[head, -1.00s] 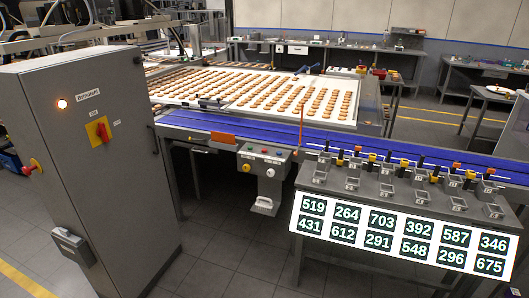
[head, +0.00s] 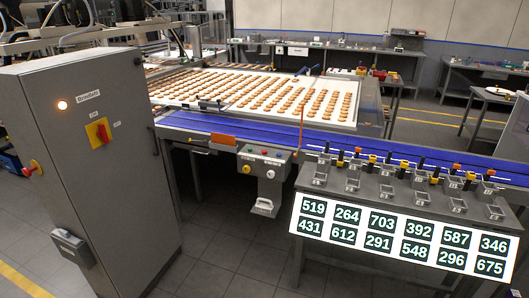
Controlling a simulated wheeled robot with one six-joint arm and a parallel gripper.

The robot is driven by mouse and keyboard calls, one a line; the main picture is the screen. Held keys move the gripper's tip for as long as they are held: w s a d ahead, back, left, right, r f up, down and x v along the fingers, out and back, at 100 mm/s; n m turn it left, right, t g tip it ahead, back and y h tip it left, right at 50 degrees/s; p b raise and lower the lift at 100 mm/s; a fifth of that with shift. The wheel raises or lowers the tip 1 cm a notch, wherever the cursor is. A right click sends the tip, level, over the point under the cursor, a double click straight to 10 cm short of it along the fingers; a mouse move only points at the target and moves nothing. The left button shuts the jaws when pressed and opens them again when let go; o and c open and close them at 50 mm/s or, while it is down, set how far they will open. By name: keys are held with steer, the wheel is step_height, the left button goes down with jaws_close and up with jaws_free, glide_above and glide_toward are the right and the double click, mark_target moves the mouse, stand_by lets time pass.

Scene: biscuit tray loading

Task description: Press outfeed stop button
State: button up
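A grey control box (head: 264,159) stands at the front edge of the blue conveyor, in the middle of the head view. Its sloped top carries a red button (head: 264,151) and other small buttons. Its front face has a yellow button (head: 246,169) and a pale one (head: 270,174). The labels are too small to read, so I cannot tell which is the outfeed stop button. My gripper is not in view, and nothing is seen touching the buttons.
A tall grey cabinet (head: 95,165) with a lit lamp, a red-yellow switch and a red button stands at left. Rows of biscuits lie on the white belt (head: 345,122) behind the blue conveyor (head: 225,124). A bench with number cards (head: 404,234) is at right. Floor is clear before the control box.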

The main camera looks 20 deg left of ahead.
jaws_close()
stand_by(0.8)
